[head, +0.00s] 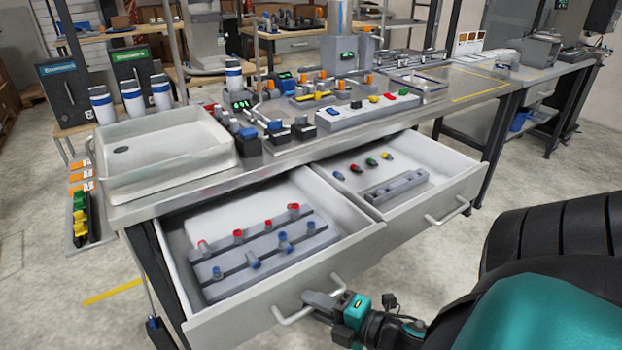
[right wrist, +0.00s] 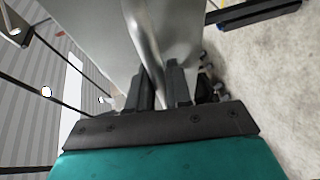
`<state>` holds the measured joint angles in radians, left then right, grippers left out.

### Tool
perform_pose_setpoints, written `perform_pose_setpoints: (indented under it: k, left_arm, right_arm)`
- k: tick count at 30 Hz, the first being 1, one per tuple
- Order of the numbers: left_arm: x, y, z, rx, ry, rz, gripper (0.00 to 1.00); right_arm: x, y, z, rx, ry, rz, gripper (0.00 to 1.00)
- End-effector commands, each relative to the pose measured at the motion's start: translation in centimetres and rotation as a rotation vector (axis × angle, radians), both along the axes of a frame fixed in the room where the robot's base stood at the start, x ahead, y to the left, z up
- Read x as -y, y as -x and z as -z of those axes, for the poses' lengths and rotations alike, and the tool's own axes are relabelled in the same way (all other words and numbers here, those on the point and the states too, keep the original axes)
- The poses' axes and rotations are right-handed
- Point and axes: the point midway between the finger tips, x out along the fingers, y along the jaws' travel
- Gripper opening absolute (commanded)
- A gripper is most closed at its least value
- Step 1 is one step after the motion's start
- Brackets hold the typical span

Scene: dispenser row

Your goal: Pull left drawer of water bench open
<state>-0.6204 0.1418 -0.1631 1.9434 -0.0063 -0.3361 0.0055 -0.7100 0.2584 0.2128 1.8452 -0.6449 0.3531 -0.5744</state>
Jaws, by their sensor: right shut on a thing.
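The water bench (head: 290,160) has two drawers, and both stand open. The left drawer (head: 215,325) is pulled well out and shows a grey rack with red and blue fittings inside. Its bar handle (head: 292,318) is on the front face. My right gripper (head: 322,302) is shut on this handle. In the right wrist view, the fingers of the right gripper (right wrist: 162,88) close around the grey handle bar (right wrist: 142,35) in front of the drawer face (right wrist: 95,45). My left gripper is in neither view.
The right drawer (head: 450,192) is open too, with small coloured fittings and a grey block inside. A white sink tray (head: 165,160), bottles and valves stand on the bench top. The floor in front of the left drawer (head: 250,345) looks clear.

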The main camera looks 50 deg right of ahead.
Motion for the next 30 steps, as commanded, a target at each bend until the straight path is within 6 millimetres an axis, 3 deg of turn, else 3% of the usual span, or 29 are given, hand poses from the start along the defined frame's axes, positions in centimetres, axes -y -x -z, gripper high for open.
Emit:
perform_pose_setpoints:
  k: [10, 11, 12, 20, 25, 30]
  left_arm:
    - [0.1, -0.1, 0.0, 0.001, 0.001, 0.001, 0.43]
    - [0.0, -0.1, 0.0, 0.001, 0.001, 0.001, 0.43]
    - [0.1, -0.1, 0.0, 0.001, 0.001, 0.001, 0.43]
    - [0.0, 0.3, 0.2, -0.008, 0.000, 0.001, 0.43]
    - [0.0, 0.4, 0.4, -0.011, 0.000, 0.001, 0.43]
    - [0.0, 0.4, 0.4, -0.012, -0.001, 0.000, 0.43]
  right_arm:
    - [0.0, 0.0, -0.1, 0.001, 0.002, 0.000, 0.00]
    - [0.0, 0.0, -0.1, 0.001, 0.002, 0.000, 0.21]
    - [0.0, 0.0, -0.1, 0.001, 0.002, 0.000, 0.25]
    - [0.0, 0.1, 0.0, 0.000, 0.000, 0.000, 0.25]
    - [0.2, 1.7, -0.2, -0.003, -0.001, 0.001, 0.25]
    - [0.8, 5.2, -0.8, -0.004, -0.001, 0.002, 0.25]
